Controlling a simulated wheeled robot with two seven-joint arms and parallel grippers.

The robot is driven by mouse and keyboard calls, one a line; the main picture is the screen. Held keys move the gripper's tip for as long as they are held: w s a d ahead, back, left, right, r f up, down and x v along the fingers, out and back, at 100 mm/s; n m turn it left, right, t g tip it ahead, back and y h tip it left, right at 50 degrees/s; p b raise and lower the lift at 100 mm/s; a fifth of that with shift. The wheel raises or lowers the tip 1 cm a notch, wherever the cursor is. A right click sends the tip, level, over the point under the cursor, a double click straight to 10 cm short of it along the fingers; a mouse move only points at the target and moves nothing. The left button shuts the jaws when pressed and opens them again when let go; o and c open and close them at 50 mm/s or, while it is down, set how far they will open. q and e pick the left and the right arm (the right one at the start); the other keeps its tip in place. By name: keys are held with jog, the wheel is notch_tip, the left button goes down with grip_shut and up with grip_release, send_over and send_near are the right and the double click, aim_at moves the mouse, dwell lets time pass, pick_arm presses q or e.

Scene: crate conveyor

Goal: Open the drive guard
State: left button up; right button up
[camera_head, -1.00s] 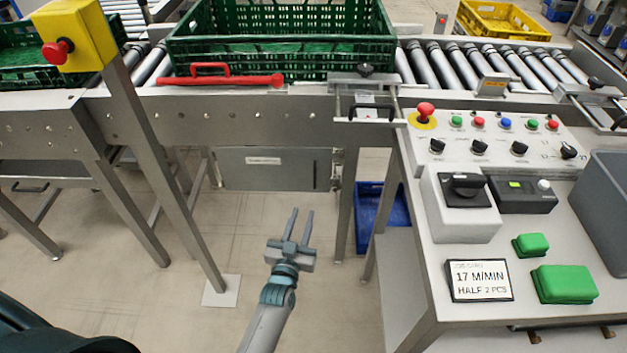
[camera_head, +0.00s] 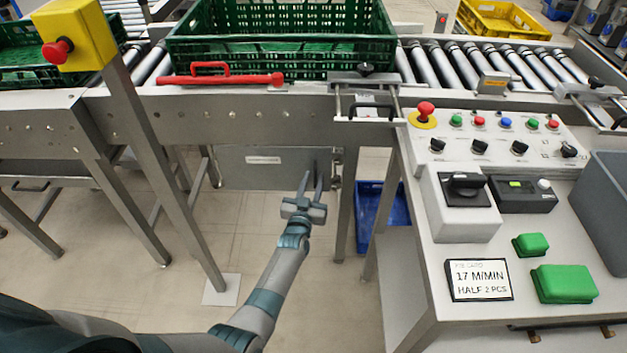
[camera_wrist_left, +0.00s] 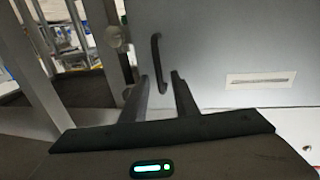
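The drive guard (camera_head: 250,170) is a grey panel with a white label, hanging under the conveyor frame. It is closed, and it also fills the right of the left wrist view (camera_wrist_left: 220,50). Its dark vertical bar handle (camera_wrist_left: 156,58) is near the panel's edge. My left gripper (camera_head: 313,180) is in front of the handle's end of the panel, with its fingers apart. In the left wrist view the open fingers (camera_wrist_left: 160,95) point at the handle's lower part, and nothing is held. Whether they touch the handle cannot be told. My right gripper is not in view.
A slanted post with a yellow emergency-stop box (camera_head: 85,35) stands left of my arm. The control table (camera_head: 420,290) is on the right. A blue crate (camera_head: 375,215) sits on the floor behind a frame leg. A green crate (camera_head: 280,65) is on the rollers.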

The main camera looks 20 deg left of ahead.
pick_arm(q)
jog(key=shift+w, duration=0.25)
jog(key=shift+c, duration=0.3)
grip_shut()
dwell(1.1)
